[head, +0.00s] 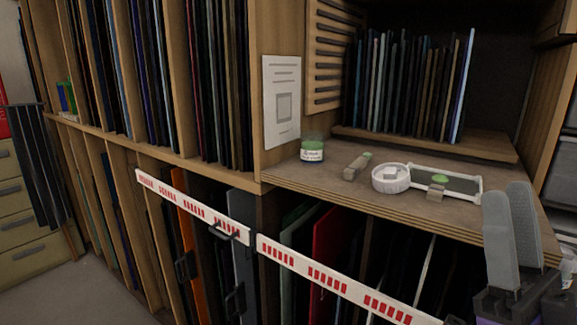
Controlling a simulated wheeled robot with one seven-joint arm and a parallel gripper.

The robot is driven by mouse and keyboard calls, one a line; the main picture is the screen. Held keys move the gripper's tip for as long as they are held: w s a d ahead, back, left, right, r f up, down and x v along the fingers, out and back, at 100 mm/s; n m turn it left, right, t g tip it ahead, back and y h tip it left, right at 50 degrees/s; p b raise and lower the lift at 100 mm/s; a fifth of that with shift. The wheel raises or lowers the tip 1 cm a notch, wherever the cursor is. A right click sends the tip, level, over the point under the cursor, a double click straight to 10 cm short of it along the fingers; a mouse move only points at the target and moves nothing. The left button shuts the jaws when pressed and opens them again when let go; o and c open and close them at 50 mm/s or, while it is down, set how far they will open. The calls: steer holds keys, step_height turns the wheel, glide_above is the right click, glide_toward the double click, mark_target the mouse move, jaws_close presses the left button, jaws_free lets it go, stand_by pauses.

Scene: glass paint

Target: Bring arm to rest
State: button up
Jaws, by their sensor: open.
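My gripper (513,240) is at the lower right of the head view. Its two grey fingers point upward and stand apart, with nothing seen between them. It is in front of the right end of the wooden shelf top (310,184) and hides part of that edge. The rest of my arm is cut off by the picture's lower right corner.
On the shelf top stand a green-lidded jar (312,150), a small wooden block (356,167), a white round dish (391,178) and a white-framed tray (470,184). Glass sheets (410,85) stand in racks. White-and-red bars (330,281) cross the lower racks. Floor shows at lower left.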

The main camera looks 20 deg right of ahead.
steer(key=s+a+f+m+g+h, duration=0.2)
steer(key=a+f+m+g+h, duration=0.25)
steer(key=f, duration=0.65)
steer(key=s+a+f+m+g+h, duration=0.25)
steer(key=a+f+g+h, duration=0.2)
steer(key=f, duration=0.65)
steer(key=s+a+f+n+g+y, duration=0.3)
steer(key=s+f+n+g+y, duration=0.2)
steer(key=s+f, duration=0.9)
steer(key=shift+s+n+g+y, duration=0.4)
steer(key=shift+s+n+g, duration=0.3)
steer(key=shift+n+g, duration=0.3)
